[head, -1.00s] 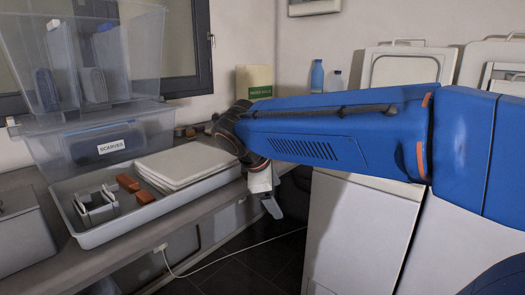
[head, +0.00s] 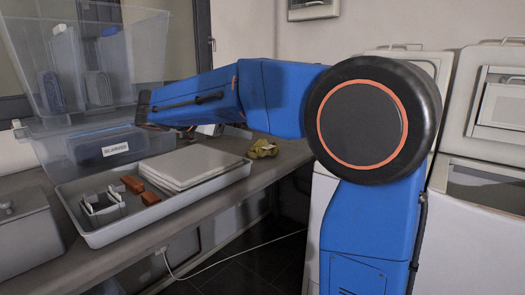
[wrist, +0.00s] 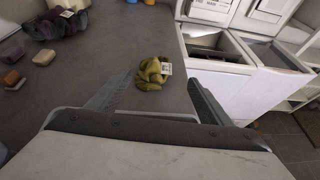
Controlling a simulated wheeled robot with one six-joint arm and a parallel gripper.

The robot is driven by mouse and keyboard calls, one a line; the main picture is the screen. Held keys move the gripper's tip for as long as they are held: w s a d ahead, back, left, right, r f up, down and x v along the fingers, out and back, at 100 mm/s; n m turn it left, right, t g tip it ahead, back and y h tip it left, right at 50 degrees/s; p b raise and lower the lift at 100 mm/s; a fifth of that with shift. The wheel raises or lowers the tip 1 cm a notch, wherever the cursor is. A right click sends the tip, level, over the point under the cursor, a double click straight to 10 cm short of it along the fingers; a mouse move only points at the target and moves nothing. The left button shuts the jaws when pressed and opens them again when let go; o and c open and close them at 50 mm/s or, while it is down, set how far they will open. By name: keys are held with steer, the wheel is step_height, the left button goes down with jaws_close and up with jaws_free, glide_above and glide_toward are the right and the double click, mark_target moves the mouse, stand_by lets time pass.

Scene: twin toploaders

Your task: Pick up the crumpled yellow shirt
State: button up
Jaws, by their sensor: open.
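The crumpled yellow shirt (head: 263,148) lies in a small heap on the grey counter, just right of the shallow tray, in the head view. In the wrist view the shirt (wrist: 151,74) is an olive-yellow bundle with a white tag on its right side. My gripper (wrist: 159,76) is open and empty. Its two fingers frame the shirt from left and right in the wrist view, with the shirt apart from them on the counter. In the head view my wrist hides most of the gripper.
A shallow white tray (head: 98,238) with flat white panels and brown blocks stands left of the shirt. A clear box labelled scarves (head: 115,148) is behind it. Two white toploaders (wrist: 215,85) stand to the right. Dark purple cloth (wrist: 68,20) lies at upper left.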

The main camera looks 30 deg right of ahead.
mark_target(261, 139)
steer(key=x, duration=1.1)
steer(key=shift+s, duration=0.15)
steer(key=shift+w+x, duration=0.1)
steer(key=shift+x, duration=1.25)
steer(key=shift+w+x, duration=0.15)
steer(key=shift+x, duration=1.15)
steer(key=shift+a+f, duration=0.1)
steer(key=c, duration=1.1)
